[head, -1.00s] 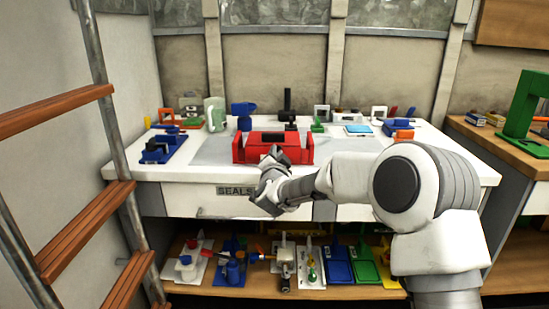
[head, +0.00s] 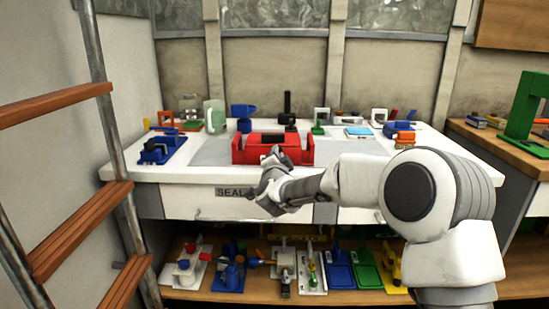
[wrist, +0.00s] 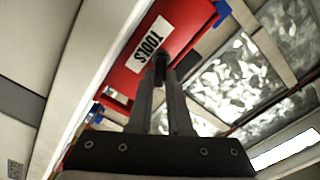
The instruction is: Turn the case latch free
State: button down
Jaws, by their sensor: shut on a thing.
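The red case (head: 240,150) sits on the white bench top, with a dark piece on its top. In the wrist view its red front (wrist: 187,25) carries a white TOOLS label (wrist: 148,45). My gripper (head: 270,160) is at the case's front. In the wrist view my gripper (wrist: 163,72) has its two fingers close together, shut on a small dark part, the latch (wrist: 162,60), beside the label. The fingertips hide most of the latch, and its turn angle cannot be told.
A blue fixture (head: 162,148) stands on the bench at left. Several small tools stand behind and to the right of the case. A ladder (head: 105,120) is at left. A lower shelf (head: 190,295) holds several coloured fixtures below the bench.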

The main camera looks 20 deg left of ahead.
jog(key=shift+f+m, duration=0.1)
jog(key=shift+m, duration=0.7)
jog(key=shift+d+f+m, duration=0.1)
jog(key=shift+d+m, duration=0.05)
jog(key=shift+m, duration=0.45)
jog(key=shift+f+m, duration=0.15)
jog(key=shift+m, duration=0.95)
jog(key=shift+f+m, duration=0.15)
jog(key=shift+m, duration=0.75)
jog(key=c, duration=0.8)
grip_release()
jog(key=shift+c, duration=0.2)
